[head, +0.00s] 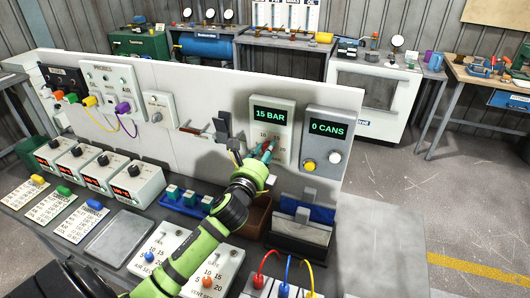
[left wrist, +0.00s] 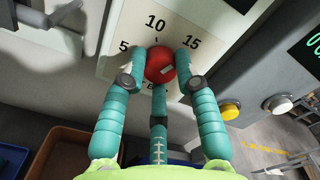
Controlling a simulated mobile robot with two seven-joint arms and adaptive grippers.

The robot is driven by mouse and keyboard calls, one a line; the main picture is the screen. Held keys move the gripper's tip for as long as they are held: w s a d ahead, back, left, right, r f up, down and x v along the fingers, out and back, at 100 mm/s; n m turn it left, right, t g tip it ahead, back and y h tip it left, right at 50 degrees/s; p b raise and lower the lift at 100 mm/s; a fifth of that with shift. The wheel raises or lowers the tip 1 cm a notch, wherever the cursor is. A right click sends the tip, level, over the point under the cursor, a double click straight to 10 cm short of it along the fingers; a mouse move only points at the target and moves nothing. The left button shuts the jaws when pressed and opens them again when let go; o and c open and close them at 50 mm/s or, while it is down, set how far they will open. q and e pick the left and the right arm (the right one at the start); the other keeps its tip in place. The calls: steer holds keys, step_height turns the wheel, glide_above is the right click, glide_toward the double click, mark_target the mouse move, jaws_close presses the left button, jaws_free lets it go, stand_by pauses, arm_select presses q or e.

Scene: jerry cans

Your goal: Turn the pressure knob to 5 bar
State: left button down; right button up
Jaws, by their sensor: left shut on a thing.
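The red pressure knob (left wrist: 160,64) sits on a pale panel on the upright board. The numbers 5, 10 and 15 are printed around it, and lettering below is partly covered. In the head view the panel's green display (head: 269,115) reads 15 BAR. My left gripper (head: 265,152) is at this panel. In the left wrist view its teal fingers (left wrist: 161,68) are shut around the red knob, one on each side and a third below. A small pale mark shows on the knob; I cannot tell its exact pointing. My right gripper is not in view.
Right of the panel is a grey box (head: 329,130) reading 0 CANS, with yellow and white buttons. Below stand a dark holder with a blue piece (head: 308,212) and a brown bin (head: 257,216). Several knobs, plugs and white dial boxes (head: 134,184) crowd the bench to the left.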

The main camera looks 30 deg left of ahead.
arm_select(q)
steer(key=n+p, duration=0.5)
steer(key=n, duration=1.7)
steer(key=shift+r+n, duration=0.1)
steer(key=shift+n, duration=0.2)
stand_by(0.4)
steer(key=c, duration=0.9)
jaws_free()
steer(key=shift+c, duration=0.2)
